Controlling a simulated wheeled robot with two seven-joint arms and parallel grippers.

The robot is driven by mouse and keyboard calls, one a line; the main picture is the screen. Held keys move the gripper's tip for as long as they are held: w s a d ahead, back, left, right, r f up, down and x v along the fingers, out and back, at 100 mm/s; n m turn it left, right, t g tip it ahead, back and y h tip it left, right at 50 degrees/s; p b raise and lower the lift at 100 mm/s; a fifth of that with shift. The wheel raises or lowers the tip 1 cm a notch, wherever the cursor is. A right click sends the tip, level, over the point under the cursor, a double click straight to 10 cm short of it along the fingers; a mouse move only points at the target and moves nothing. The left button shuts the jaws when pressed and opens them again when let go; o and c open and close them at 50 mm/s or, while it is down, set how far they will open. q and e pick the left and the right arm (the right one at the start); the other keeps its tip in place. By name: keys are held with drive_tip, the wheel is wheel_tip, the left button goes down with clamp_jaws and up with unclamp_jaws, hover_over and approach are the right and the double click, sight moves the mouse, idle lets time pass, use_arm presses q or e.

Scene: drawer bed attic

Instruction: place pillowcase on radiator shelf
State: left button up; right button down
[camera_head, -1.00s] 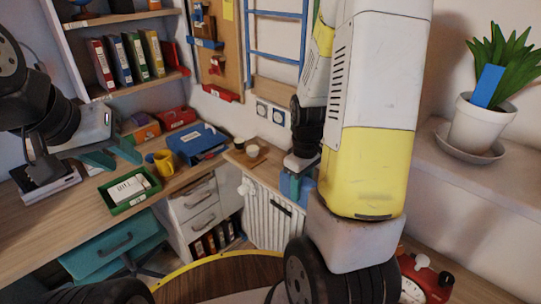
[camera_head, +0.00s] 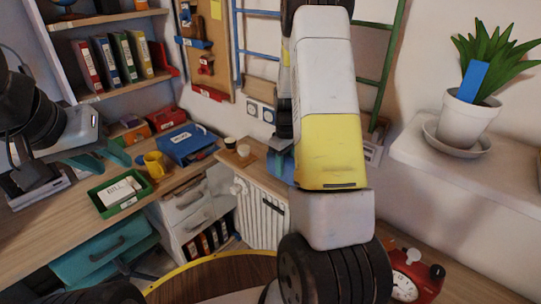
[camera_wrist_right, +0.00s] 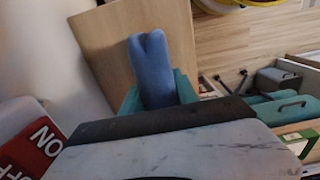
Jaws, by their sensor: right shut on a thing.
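The blue pillowcase (camera_wrist_right: 148,58) is a soft folded bundle sticking out from between the teal fingers of my right gripper (camera_wrist_right: 157,90), which is shut on it. In the head view the right hand is mostly hidden behind my right arm; a bit of blue (camera_head: 280,166) shows at the right end of the radiator shelf. The wooden radiator shelf (camera_head: 256,160) sits above the white radiator (camera_head: 262,208). In the right wrist view a wooden board (camera_wrist_right: 105,40), seemingly this shelf, lies behind the pillowcase; contact cannot be told. My left gripper (camera_head: 97,160) is open and empty over the desk.
Two small cups (camera_head: 243,150) stand on the left part of the shelf. The desk (camera_head: 50,225) holds a green tray (camera_head: 121,191), a yellow mug (camera_head: 154,163) and a blue box (camera_head: 190,143). A potted plant (camera_head: 465,120) stands on a ledge at right.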

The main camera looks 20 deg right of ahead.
drive_tip(key=shift+f, duration=0.3)
drive_tip(key=shift+f, duration=0.1)
drive_tip(key=c, duration=0.9)
unclamp_jaws()
wheel_tip(320, 180, up, 12)
drive_tip(key=shift+r, duration=0.2)
drive_tip(key=s+a+r+m+t, duration=0.1)
drive_tip(key=s+a+r+t, duration=0.1)
drive_tip(key=s+a+r, duration=0.2)
drive_tip(key=s+a+r+m+t+y, duration=0.1)
drive_tip(key=s+a+r+m+t, duration=0.1)
drive_tip(key=s+a+r, duration=0.2)
drive_tip(key=s+a+r+m+t+y, duration=0.1)
drive_tip(key=s+a+r+m+t, duration=0.1)
drive_tip(key=s+a+r, duration=0.3)
drive_tip(key=shift+s+r, duration=0.65)
drive_tip(key=shift+s, duration=1.05)
drive_tip(key=shift+s+r, duration=0.7)
drive_tip(key=shift+s, duration=0.95)
drive_tip(key=shift+s+r, duration=0.65)
drive_tip(key=shift+s, duration=1.05)
